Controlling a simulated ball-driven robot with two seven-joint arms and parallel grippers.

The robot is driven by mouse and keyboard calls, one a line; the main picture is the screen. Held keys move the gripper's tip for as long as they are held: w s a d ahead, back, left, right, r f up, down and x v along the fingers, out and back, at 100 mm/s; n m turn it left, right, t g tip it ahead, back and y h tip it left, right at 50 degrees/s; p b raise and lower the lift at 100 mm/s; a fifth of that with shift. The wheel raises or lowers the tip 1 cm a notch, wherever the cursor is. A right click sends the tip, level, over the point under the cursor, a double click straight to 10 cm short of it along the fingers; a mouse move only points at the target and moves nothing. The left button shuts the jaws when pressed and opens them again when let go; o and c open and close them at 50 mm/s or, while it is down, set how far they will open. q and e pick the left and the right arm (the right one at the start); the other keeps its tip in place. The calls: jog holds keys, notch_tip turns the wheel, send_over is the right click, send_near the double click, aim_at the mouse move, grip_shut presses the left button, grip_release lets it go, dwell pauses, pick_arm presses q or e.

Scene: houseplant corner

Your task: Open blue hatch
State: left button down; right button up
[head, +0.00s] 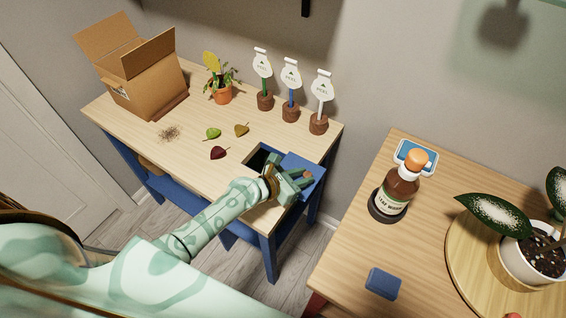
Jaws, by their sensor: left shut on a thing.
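The blue hatch (300,160) is at the right end of the wooden table on the left, beside a dark opening (259,159) in the tabletop. Part of the opening is uncovered to the left of the hatch. My left gripper (302,179) is over the hatch, with its jaws shut on it. The fingers and wrist hide the exact grip and part of the hatch and opening. My right gripper is not in view.
Three tagged stakes (290,90) in brown bases stand behind the hatch. Leaves (218,153), a small potted plant (222,94) and an open cardboard box (150,78) lie farther left. A brown bottle (399,188) and blue block (382,283) are on the right table.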

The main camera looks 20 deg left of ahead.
pick_arm(q)
jog(key=shift+d, duration=0.2)
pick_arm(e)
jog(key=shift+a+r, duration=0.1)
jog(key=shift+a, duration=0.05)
pick_arm(q)
jog(key=c, duration=1.2)
grip_release()
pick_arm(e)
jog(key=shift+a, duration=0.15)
pick_arm(q)
jog(key=shift+s+a, duration=0.1)
